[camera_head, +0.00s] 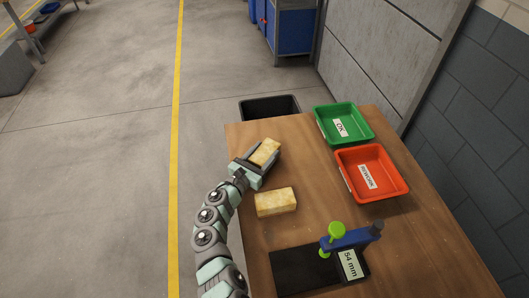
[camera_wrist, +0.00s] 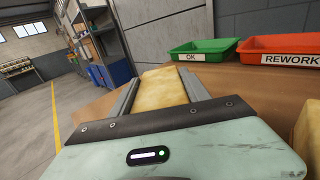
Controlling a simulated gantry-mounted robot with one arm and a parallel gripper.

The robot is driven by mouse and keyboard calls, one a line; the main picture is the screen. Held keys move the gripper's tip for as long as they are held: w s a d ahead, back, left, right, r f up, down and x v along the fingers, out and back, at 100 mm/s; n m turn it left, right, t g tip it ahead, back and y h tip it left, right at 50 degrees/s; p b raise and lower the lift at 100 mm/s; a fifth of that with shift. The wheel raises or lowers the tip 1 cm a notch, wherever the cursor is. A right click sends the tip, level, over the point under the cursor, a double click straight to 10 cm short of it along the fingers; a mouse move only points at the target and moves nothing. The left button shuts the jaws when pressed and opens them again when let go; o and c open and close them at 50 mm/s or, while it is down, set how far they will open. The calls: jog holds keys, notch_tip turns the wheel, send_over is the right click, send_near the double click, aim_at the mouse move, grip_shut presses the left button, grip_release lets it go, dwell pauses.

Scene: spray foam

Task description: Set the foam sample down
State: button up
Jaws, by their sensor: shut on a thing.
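A yellow foam sample (camera_head: 264,151) is between the fingers of my gripper (camera_head: 259,159) near the table's far left corner in the head view. My gripper is shut on it. In the wrist view the foam sample (camera_wrist: 161,88) lies between the two grey fingers of my gripper (camera_wrist: 158,92). Whether its underside touches the table (camera_head: 320,210) is hidden. A second yellow foam block (camera_head: 276,202) lies on the table nearer than my gripper, apart from it.
A green OK tray (camera_head: 322,118) and a red REWORK tray (camera_head: 349,177) stand at the table's right side. A black gauge base (camera_head: 295,270) with a blue arm and "54 mm" label is at the front. A dark bin (camera_head: 268,106) stands beyond the far edge. The table's middle is clear.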

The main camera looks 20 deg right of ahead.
jog(key=shift+f+b, duration=0.6)
jog(key=shift+f, duration=0.05)
jog(key=o, duration=1.5)
